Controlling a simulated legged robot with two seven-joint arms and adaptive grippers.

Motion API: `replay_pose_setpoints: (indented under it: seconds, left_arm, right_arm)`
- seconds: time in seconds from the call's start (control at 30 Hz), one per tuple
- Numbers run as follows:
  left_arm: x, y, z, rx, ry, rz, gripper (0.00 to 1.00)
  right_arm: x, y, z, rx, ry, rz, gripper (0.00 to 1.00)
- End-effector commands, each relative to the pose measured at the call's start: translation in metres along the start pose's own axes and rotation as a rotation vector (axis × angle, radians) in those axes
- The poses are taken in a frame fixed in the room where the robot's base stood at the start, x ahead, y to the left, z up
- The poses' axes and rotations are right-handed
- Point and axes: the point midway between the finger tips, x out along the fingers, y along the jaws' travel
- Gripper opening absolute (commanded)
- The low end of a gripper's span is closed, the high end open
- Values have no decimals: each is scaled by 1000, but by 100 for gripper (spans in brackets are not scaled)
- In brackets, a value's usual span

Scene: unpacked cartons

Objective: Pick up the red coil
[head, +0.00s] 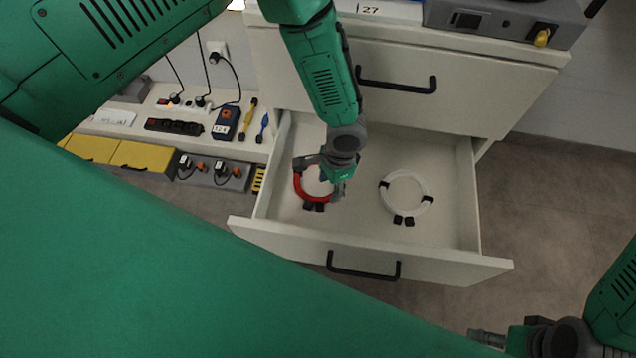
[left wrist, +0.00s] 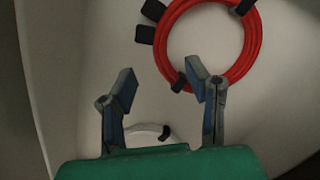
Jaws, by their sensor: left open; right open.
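The red coil (head: 301,192) is a ring with black ties and black plugs, lying in the left part of an open drawer (head: 455,229). My left gripper (head: 320,180) is open above it and hides part of it. In the left wrist view the red coil (left wrist: 252,52) is at the top, beyond the fingertips. There my left gripper (left wrist: 160,83) is empty; its right finger overlaps the coil's lower left edge, its left finger is outside the ring. I cannot tell the height gap. My right gripper (head: 486,338) is open, away from the drawer at the lower right.
A white coil (head: 425,184) lies in the drawer, right of the red one; part of it shows in the left wrist view (left wrist: 148,130). The drawer walls surround both coils. A closed drawer (head: 455,80) is above. A shelf with power strips (head: 175,126) is at left.

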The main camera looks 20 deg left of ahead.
Motion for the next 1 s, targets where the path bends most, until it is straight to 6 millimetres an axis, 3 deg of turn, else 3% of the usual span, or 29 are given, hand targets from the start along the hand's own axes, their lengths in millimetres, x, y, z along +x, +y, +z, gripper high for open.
replay_pose_setpoints:
  seconds: [0.17, 0.4, 0.73, 0.77, 0.87, 1.0]
  left_arm:
    - [14, 0, -1, 0, 0, 1, 44]
    - [51, -2, -2, 1, 0, 1, 44]
    - [56, -2, -2, 1, 2, -1, 44]
    - [56, -2, -2, 1, 2, -1, 37]
    - [56, -2, -2, 1, 1, -1, 1]
    - [56, -3, -2, 1, 2, -1, 0]
  right_arm:
    - [8, 0, 0, 0, 0, 0, 83]
    - [30, 0, 2, 0, -1, 0, 83]
    - [31, 0, 2, 0, 0, 0, 83]
    - [31, 0, 2, 0, 0, 0, 83]
    - [31, 0, 2, 0, 0, 0, 83]
    - [31, 0, 2, 0, 0, 0, 83]
